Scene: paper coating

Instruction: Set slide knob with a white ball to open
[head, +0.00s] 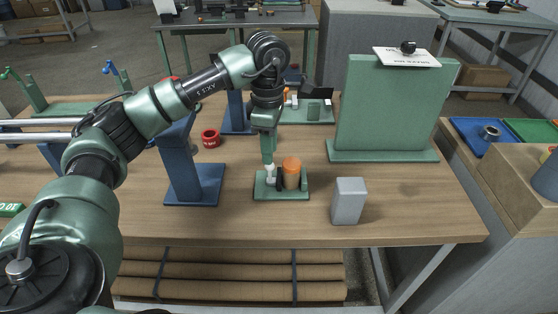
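My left arm reaches in from the left, and its gripper (268,160) points down at a small green base (268,193) on the table. A white part (270,174), which may be the knob's white ball, shows right below the gripper, left of an orange cylinder (291,173) on the same base. The gripper covers much of this spot, so I cannot tell whether its fingers are open or shut, or whether they touch the knob. The slide's position is hidden. My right gripper is not in view.
A grey block (348,200) stands to the right, before a large green panel (385,108). A blue stand (192,165) and a red ring (210,138) are to the left. The wooden table (420,210) is clear at the front right.

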